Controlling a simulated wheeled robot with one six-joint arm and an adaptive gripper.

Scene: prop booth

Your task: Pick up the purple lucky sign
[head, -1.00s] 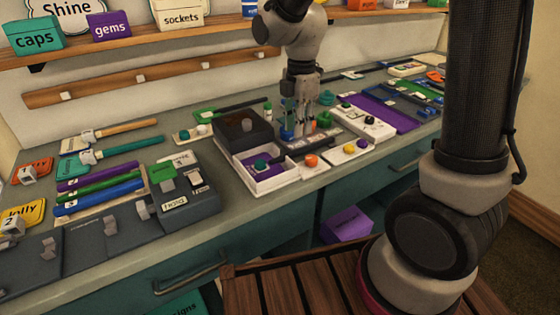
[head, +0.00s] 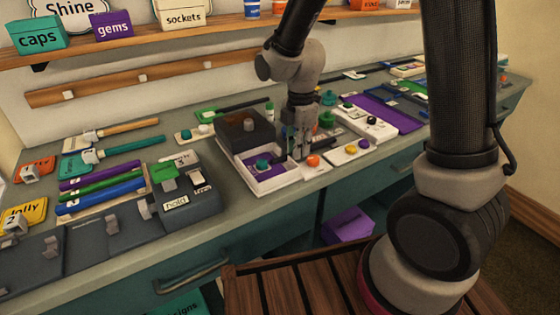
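No sign that reads "lucky" can be made out in the head view. Among the purple things are a flat purple piece (head: 278,171) in a white tray (head: 264,187) and a large purple panel (head: 391,113) to the right. My gripper (head: 298,154) points down at the right side of the white tray, close to the counter. Its fingers are small and dark, and I cannot tell if they are open or hold anything. It hides part of what lies behind it.
A dark box (head: 245,127) stands just behind the white tray. A white board with orange knob (head: 313,161) is close to the right. A grey box labelled "hold" (head: 185,192) and purple, green and blue strips (head: 100,187) lie left. A shelf runs above.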

